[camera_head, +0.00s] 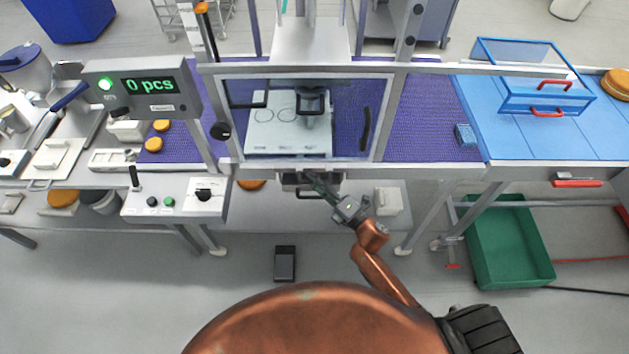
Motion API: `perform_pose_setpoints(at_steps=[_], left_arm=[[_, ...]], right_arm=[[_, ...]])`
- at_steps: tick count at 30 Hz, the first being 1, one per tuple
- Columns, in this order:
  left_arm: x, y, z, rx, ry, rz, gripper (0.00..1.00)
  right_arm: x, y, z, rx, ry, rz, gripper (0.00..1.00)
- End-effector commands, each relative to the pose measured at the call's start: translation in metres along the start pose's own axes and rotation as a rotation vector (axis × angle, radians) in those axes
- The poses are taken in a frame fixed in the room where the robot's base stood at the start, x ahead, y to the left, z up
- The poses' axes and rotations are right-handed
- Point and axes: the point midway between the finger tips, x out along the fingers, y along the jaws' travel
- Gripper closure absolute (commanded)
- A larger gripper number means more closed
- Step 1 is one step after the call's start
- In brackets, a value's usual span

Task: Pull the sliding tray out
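The sliding tray (268,142) looks like a pale plate with two round outlines, lying inside the machine behind a clear framed guard door (366,128). A dark handle (307,195) sits on the front edge just below the guard, at a grey block. My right gripper (318,182) reaches up from below, its fingers right at this handle. The fingers are small and dark against the block, so I cannot tell whether they are open or shut, or touch the handle. My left gripper is not in view.
A counter display (148,86) reads "0 pcs" at the left, above a control box (180,197). A purple belt (430,125) runs through the machine. A blue surface with a clear-lidded box (530,80) is at the right. A green crate (507,245) stands on the floor.

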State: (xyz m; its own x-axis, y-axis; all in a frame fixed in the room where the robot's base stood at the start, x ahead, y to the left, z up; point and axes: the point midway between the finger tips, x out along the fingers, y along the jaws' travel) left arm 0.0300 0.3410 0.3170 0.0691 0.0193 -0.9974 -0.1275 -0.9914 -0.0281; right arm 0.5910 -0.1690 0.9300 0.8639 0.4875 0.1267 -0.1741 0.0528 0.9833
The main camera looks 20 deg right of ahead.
Motion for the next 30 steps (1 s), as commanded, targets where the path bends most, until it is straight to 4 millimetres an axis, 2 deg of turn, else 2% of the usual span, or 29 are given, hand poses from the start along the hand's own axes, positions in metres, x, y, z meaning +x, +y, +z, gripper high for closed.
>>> perform_pose_setpoints(at_steps=[3, 15, 30], left_arm=[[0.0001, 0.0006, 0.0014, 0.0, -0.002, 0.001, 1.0], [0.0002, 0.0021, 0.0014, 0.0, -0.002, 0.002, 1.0], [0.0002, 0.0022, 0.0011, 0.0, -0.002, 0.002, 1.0]], right_arm=[[-0.0002, -0.0002, 0.0, 0.0, 0.0, 0.0, 0.72], [-0.0005, -0.0003, 0.0001, 0.0, 0.0, -0.001, 0.99], [-0.0007, -0.0007, 0.0001, 0.0, 0.0, -0.001, 1.0]])
